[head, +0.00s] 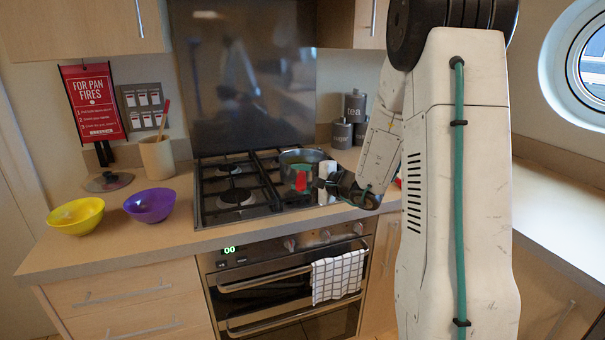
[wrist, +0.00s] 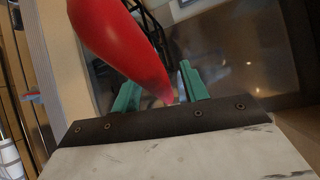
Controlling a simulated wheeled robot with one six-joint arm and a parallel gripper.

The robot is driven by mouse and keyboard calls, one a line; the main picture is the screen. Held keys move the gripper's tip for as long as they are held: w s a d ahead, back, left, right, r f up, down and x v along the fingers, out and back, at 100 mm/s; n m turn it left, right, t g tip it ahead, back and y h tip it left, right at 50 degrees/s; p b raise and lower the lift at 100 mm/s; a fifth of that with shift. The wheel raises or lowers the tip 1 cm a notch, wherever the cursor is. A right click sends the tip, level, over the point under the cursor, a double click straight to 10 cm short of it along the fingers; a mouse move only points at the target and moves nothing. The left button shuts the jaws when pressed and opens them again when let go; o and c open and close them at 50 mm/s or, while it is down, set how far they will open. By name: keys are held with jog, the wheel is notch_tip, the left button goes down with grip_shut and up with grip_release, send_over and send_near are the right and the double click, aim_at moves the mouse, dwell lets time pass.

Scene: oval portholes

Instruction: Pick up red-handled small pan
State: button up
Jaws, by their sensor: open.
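The small pan (head: 302,156) sits on the right side of the stove top, a metal pan with a red handle (head: 301,181) pointing toward the front. My gripper (head: 305,183) is at this handle, reaching in from the right. In the wrist view the red handle (wrist: 118,42) is large and its end lies between the two green fingers of my gripper (wrist: 158,80). The fingers are apart, with a gap beside the handle, so the gripper is open around it. The pan's bowl is not clearly seen in the wrist view.
The black-grated stove (head: 236,190) is set in a wooden counter. A yellow bowl (head: 76,214), a purple bowl (head: 150,205), a lid (head: 108,181) and a utensil pot (head: 157,158) stand left. Grey canisters (head: 353,107) stand behind right. A checked towel (head: 338,276) hangs on the oven.

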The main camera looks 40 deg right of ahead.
grip_shut()
dwell(1.3)
